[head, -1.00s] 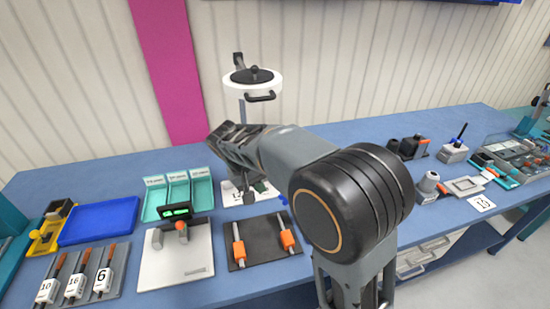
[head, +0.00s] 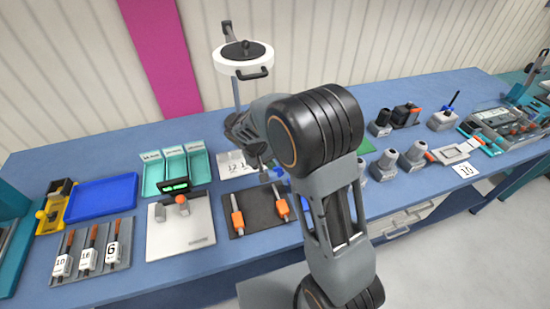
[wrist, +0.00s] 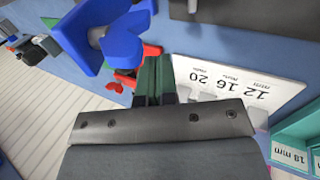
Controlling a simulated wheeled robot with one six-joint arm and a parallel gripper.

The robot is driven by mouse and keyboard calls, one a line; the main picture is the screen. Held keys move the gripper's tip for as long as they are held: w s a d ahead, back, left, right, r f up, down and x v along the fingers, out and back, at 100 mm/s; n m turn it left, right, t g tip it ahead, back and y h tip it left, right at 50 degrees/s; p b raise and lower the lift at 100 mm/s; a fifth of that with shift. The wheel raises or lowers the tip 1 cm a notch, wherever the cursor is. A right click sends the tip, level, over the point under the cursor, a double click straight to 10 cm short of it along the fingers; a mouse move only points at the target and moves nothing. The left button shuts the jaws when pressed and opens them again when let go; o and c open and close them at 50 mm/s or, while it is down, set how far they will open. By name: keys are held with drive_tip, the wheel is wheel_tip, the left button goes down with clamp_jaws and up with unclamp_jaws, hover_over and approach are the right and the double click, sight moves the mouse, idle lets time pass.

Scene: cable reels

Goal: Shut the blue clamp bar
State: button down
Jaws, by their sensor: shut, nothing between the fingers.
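The blue clamp (wrist: 108,38) shows in the upper left of the wrist view, with a rounded knob-like part and broad blue plates. How far its bar is open is not clear. Red parts (wrist: 130,80) lie right beside it, close to my fingers. My gripper (wrist: 155,62) has its dark green fingers together with nothing between them. The fingertips are just right of the blue clamp in the wrist view; I cannot tell whether they touch it. In the head view my arm hides most of the clamp.
A white card with 12, 16 and 20 (wrist: 235,80) lies beside my fingers. A dark mat (head: 256,215) with orange-handled parts is in front. Teal bins (head: 153,178) stand left. A round white-rimmed device on a post (head: 237,68) rises behind my arm. Grey fittings (head: 386,163) stand right.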

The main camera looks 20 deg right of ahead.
drive_tip(key=shift+d+r, duration=0.15)
drive_tip(key=shift+d, duration=0.55)
